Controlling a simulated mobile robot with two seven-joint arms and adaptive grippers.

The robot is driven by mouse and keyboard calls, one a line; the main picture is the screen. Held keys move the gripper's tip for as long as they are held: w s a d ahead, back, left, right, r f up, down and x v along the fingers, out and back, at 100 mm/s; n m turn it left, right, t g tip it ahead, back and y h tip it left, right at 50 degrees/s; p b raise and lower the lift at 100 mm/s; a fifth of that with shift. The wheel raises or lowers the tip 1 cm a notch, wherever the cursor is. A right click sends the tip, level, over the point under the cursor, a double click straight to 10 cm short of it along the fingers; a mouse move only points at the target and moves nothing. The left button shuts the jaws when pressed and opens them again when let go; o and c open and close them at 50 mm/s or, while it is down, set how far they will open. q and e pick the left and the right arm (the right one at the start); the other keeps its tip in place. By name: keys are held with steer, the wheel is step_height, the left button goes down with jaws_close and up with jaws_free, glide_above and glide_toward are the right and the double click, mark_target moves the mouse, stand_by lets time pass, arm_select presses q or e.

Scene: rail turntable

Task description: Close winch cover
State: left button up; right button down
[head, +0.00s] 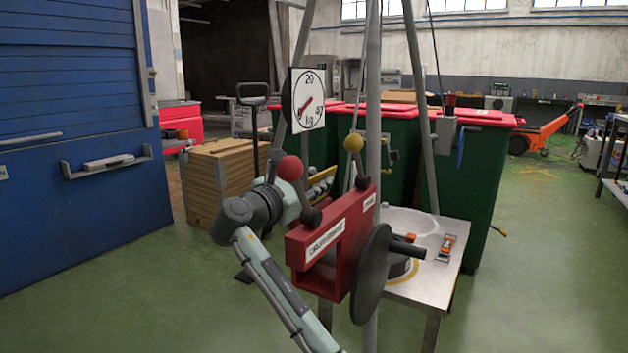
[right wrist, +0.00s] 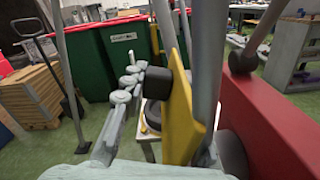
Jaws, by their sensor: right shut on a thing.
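The winch (head: 330,245) is a red housing with a dark round disc and crank on its right and two levers, one with a red knob and one with a yellow knob. It stands on a grey post. Its yellow cover (head: 325,180) shows partly behind the housing, stood off from it. In the right wrist view the cover (right wrist: 186,115) is a yellow plate, upright and apart from the red housing (right wrist: 265,125). My right gripper (right wrist: 168,85) is shut on the plate, with a dark pad against its left face. In the head view the housing and levers partly hide this gripper. My left gripper is out of view.
A dial gauge (head: 308,100) hangs above the winch between tripod legs. A metal table (head: 440,280) with small orange parts stands behind right. Green bins (head: 487,180), a wooden crate (head: 212,180) and a blue door (head: 70,150) surround it. The floor at right is free.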

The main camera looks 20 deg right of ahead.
steer(key=shift+r, duration=0.15)
stand_by(0.4)
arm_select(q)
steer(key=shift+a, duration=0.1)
arm_select(e)
steer(key=shift+m+p, duration=0.3)
steer(key=shift+s+d+m+p, duration=0.25)
steer(key=shift+s+m+p, duration=0.25)
steer(key=shift+m, duration=0.7)
steer(key=shift+s+d+f+m+p, duration=0.2)
steer(key=shift+s+d+m+p, duration=0.1)
steer(key=shift+m, duration=0.5)
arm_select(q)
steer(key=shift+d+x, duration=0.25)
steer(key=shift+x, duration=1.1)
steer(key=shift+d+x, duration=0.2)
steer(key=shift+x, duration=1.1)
arm_select(e)
steer(key=shift+s+d+f+m, duration=0.15)
steer(key=shift+m, duration=0.45)
steer(key=shift+s+d+f+m, duration=0.1)
steer(key=shift+s+m, duration=0.05)
steer(key=shift+m, duration=0.45)
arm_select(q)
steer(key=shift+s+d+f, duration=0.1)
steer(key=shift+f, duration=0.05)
